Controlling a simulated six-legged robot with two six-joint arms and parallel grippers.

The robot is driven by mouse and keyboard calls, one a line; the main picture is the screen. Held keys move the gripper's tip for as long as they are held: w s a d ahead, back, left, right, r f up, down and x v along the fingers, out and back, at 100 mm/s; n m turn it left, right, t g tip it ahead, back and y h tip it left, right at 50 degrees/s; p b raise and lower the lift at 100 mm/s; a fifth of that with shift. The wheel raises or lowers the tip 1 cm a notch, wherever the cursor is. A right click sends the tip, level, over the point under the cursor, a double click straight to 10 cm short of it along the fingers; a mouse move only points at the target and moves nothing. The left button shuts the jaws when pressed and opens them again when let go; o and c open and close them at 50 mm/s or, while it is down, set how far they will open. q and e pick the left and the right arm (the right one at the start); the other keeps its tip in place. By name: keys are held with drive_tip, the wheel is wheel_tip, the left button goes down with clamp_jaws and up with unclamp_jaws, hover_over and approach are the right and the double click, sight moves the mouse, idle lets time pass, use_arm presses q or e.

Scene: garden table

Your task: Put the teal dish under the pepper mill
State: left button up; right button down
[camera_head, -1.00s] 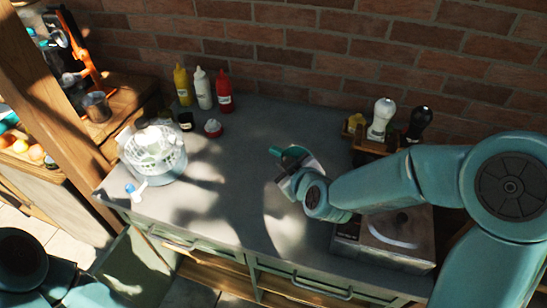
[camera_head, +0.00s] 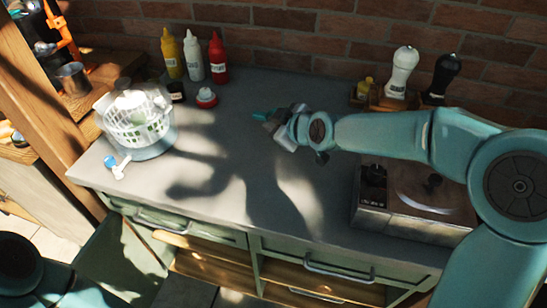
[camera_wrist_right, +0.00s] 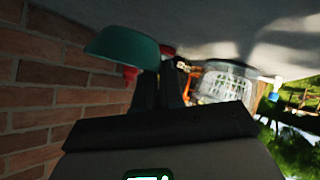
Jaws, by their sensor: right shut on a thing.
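The teal dish (camera_head: 261,116) is small in the head view, at the tip of my right gripper (camera_head: 276,121) over the back middle of the counter. In the right wrist view the dish (camera_wrist_right: 122,45) shows larger, beside the dark fingers (camera_wrist_right: 158,88), which are shut on it. I cannot tell how far it is above the counter. The pepper mill, black with a pale label (camera_head: 441,78), stands upright at the back right by the wall, well right of the dish. My left gripper is out of view.
A white mill (camera_head: 401,72) stands beside the black one in a wooden rack (camera_head: 378,99). A metal-topped box (camera_head: 415,200) sits below my right arm. A salad spinner (camera_head: 138,120), sauce bottles (camera_head: 194,57) and a red-lidded jar (camera_head: 206,97) stand left. The middle counter (camera_head: 235,185) is clear.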

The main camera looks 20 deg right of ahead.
sight(274, 154)
drive_tip(key=shift+w+a+f, duration=0.1)
drive_tip(key=shift+f, duration=0.75)
wheel_tip(274, 154, down, 4)
drive_tip(key=b, duration=0.3)
drive_tip(key=shift+b, duration=0.4)
drive_tip(key=shift+f, duration=0.25)
drive_tip(key=shift+r, duration=0.2)
drive_tip(key=shift+f, duration=0.2)
drive_tip(key=c, duration=1.2)
unclamp_jaws()
drive_tip(key=shift+c, duration=0.2)
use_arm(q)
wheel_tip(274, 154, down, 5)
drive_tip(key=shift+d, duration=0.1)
